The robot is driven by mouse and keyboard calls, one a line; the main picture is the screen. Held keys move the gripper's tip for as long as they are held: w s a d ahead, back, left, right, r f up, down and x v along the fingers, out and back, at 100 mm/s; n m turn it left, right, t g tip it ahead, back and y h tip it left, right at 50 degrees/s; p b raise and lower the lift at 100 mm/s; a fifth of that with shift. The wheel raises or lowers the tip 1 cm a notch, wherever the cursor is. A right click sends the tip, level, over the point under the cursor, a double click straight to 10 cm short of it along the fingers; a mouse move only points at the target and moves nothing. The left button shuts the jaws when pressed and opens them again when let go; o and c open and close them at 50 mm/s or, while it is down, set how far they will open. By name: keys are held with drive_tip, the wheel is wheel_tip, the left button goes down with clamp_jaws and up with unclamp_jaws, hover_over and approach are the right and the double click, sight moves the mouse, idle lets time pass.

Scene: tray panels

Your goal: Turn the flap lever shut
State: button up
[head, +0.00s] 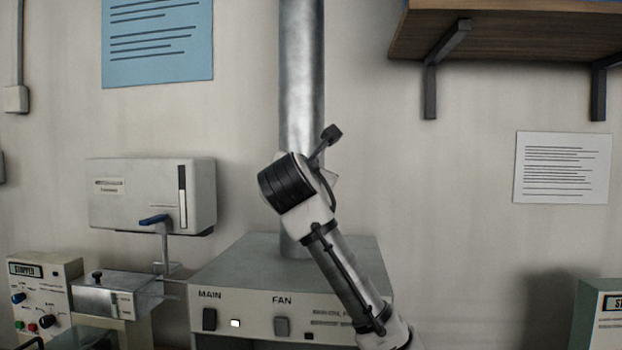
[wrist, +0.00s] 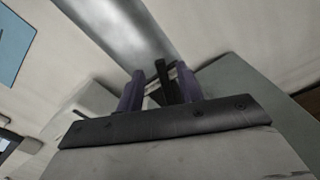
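The flap lever appears to be the short rod with a dark block end (head: 331,134) in the head view. It sticks up to the right from behind my wrist, in front of the metal duct (head: 302,75). My gripper (wrist: 159,72) shows in the wrist view with its two purple fingers apart. A dark bar (wrist: 161,75), likely the lever, stands between them, nearer the right finger. A gap shows on its left; I cannot tell whether it touches the right finger. In the head view my wrist hides the fingers and the lever's base.
The duct rises from a grey hood (head: 235,265) with MAIN and FAN switches. A white wall box (head: 130,195) with a blue lever (head: 154,219) is at left, above small instruments (head: 45,290). A wooden shelf (head: 510,35) hangs at upper right.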

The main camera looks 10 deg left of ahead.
drive_tip(key=s+b, duration=0.2)
drive_tip(key=s, duration=0.7)
drive_tip(key=shift+s, duration=0.3)
